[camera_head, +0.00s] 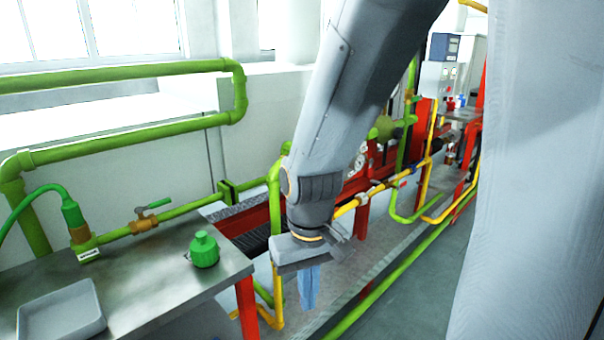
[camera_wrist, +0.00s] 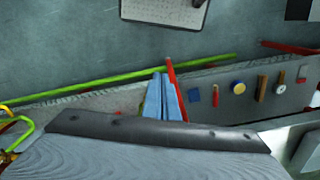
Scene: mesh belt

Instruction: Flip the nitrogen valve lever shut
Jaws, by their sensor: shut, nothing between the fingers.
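A brass valve with a green lever (camera_head: 153,205) sits on the green pipe at the left in the head view. Its lever slants up to the right, roughly along the pipe. A small tag (camera_head: 88,255) stands near the green hose fitting beside it; I cannot read it, so I cannot confirm that this is the nitrogen valve. My gripper (camera_head: 309,290) hangs low, right of the steel table and apart from that valve. Its blue fingers are together and empty, also in the wrist view (camera_wrist: 162,95). The green lever is not visible in the wrist view.
A yellow pipe (camera_head: 347,208) with a red-handled valve lies right of my arm. In the wrist view, a grey strip (camera_wrist: 225,75) carries several small items.

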